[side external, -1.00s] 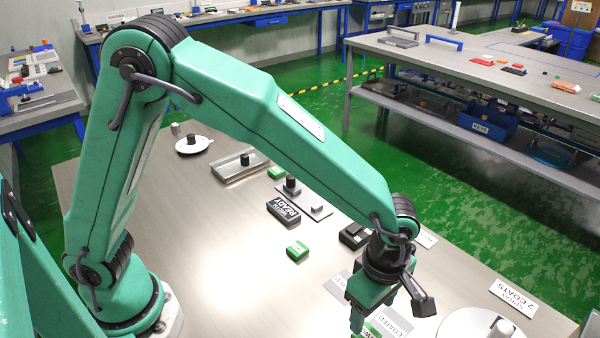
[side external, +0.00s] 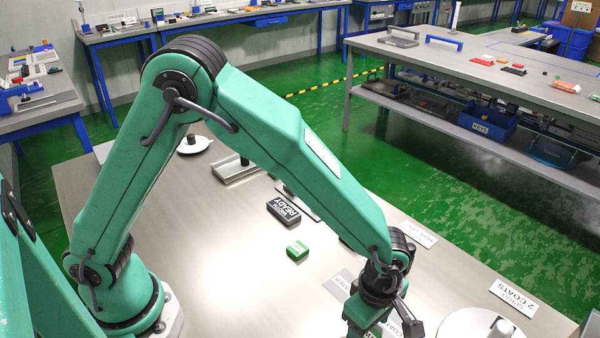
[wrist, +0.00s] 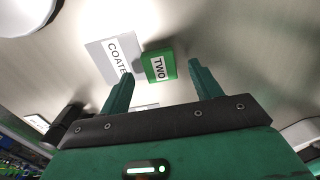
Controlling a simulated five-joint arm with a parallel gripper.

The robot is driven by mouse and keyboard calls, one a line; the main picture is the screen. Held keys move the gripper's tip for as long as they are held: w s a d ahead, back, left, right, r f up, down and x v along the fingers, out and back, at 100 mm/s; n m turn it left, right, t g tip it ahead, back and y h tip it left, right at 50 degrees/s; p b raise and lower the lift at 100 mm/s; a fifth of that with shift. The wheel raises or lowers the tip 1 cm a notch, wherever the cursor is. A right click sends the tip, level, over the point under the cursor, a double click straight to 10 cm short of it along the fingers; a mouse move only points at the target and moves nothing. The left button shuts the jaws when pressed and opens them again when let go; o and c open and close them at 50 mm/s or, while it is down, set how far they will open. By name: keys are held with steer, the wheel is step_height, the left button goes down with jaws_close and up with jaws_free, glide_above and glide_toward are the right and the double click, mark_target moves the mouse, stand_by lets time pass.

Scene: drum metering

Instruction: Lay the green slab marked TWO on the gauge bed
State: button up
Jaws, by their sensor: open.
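The green slab marked TWO (wrist: 158,66) lies on the steel table in the wrist view, against or over the edge of a COATED card. My gripper (wrist: 160,71) is open, its two fingers apart, with the slab showing between and beyond the fingertips. Nothing is held. In the side view my gripper is at the bottom edge, and its fingertips are cut off. Behind my forearm there, a grey plate (side external: 312,213) is partly hidden, and a metal tray (side external: 235,172) lies farther back. I cannot tell which is the gauge bed.
A SPRAY 2 COATS card (side external: 513,296) and a round plate (side external: 465,325) are at right. The table's front middle is clear.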

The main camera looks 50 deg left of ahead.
mark_target(366, 337)
steer(key=shift+f, duration=0.8)
steer(key=c, duration=1.1)
steer(key=shift+r, duration=0.15)
steer(key=shift+c, duration=0.2)
steer(key=shift+r, duration=0.5)
steer(key=r, duration=0.3)
steer(key=shift+s+d+r, duration=0.15)
steer(key=shift+s, duration=0.1)
steer(key=s+d+r, duration=0.3)
steer(key=s+r, duration=0.3)
steer(key=s, duration=0.4)
steer(key=shift+s+d+r, duration=0.15)
steer(key=shift+s+r, duration=0.05)
steer(key=shift+s, duration=0.1)
